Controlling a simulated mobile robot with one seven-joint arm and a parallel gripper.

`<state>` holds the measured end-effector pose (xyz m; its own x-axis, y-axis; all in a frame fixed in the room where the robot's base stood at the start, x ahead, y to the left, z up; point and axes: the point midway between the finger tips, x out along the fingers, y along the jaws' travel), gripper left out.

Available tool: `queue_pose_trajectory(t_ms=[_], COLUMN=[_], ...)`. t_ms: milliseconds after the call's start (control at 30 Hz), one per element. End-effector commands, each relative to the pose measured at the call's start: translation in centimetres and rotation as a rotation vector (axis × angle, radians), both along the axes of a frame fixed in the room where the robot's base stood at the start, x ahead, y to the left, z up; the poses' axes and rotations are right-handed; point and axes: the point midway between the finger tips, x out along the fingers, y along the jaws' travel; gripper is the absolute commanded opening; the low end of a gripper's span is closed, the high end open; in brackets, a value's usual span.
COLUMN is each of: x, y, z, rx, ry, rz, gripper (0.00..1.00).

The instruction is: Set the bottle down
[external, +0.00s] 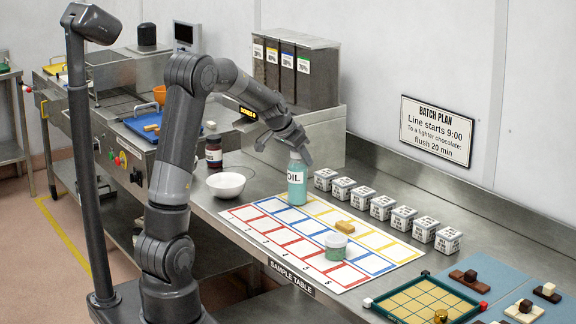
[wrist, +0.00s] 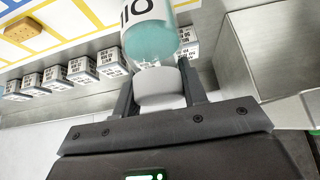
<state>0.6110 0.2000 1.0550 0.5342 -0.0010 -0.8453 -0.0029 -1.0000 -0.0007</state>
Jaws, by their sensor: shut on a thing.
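The bottle (external: 297,184) is teal with a white label reading OIL and a white cap. It is upright at the far-left corner of the sample mat (external: 262,242); I cannot tell whether its base touches the mat. My gripper (external: 297,155) is above it, with its fingers around the cap. In the wrist view the bottle (wrist: 150,38) extends away from my gripper (wrist: 160,88), whose two fingers are shut on the white cap (wrist: 158,90).
Several small white printed boxes (external: 382,208) stand in a row behind the mat. A tan block (external: 345,227) and a green-and-white jar (external: 336,246) are on the mat. A white bowl (external: 226,185) and a dark bottle (external: 213,152) stand to the left.

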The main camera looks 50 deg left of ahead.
Motion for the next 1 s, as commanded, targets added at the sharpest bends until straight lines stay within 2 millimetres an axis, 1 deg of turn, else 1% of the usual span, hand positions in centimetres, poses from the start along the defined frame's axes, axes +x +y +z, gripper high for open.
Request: queue_pose_trajectory(t_ms=[133,167,400,633,767,867,1000], x=[0.0,0.0,0.0,0.0,-0.2,-1.0,-2.5], y=[0.0,0.0,0.0,0.0,0.0,0.0,0.0], z=[-0.2,-0.3,-0.2,-0.2,0.5,1.8,4.3], rx=[0.000,-0.001,0.000,0.000,0.001,0.002,0.003], ry=[0.000,0.001,0.001,0.000,-0.002,-0.003,-0.004], rz=[0.000,-0.001,0.000,0.000,0.000,-0.001,-0.001], gripper=[0.00,0.41,0.60,0.61,0.61,0.61,0.61])
